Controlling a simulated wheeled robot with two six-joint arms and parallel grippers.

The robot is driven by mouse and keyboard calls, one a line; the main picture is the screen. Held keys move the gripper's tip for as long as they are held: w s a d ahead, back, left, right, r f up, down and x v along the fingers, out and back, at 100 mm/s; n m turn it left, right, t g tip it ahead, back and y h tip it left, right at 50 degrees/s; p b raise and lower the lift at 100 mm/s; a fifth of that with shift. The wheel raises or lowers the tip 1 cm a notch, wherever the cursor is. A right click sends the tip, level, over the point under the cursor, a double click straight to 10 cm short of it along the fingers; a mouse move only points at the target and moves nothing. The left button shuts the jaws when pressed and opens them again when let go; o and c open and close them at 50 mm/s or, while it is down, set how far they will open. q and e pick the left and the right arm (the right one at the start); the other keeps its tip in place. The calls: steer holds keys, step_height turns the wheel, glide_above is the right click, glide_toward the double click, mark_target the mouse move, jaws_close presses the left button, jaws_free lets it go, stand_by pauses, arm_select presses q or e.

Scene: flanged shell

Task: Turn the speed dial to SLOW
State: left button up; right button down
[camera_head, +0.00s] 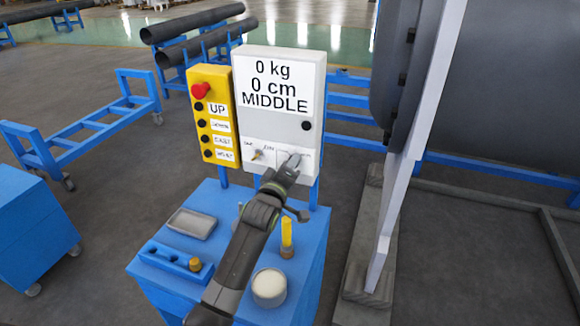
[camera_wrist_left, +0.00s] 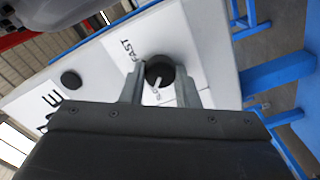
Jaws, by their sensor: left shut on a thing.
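A white control panel (camera_head: 282,70) stands upright on a blue cart, its display reading 0 kg, 0 cm and MIDDLE. In the left wrist view a round black dial (camera_wrist_left: 160,70) with a pale pointer mark sits between the fingers of my left gripper (camera_wrist_left: 161,86). A FAST label (camera_wrist_left: 127,50) is beside the dial; another label below it is partly hidden by a finger. In the head view my left gripper (camera_head: 294,161) is shut on the dial at the panel's lower right and hides most of it. My right gripper is not in view.
A yellow button box (camera_head: 212,112) with a red knob adjoins the panel. Another small knob (camera_head: 257,154) sits left of my gripper. The blue cart top (camera_head: 222,240) holds a grey tray (camera_head: 192,223), a white-topped jar (camera_head: 269,287) and a yellow-handled item (camera_head: 287,236).

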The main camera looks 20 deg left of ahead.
arm_select(q)
steer(key=o, duration=1)
steer(key=s+b, duration=0.1)
steer(key=s, duration=0.4)
steer(key=s+b, duration=0.1)
steer(key=s, duration=0.5)
steer(key=s+b, duration=0.1)
steer(key=s, duration=0.5)
steer(key=shift+s+a+b, duration=0.2)
steer(key=shift+a+b, duration=0.1)
steer(key=shift+b, duration=0.1)
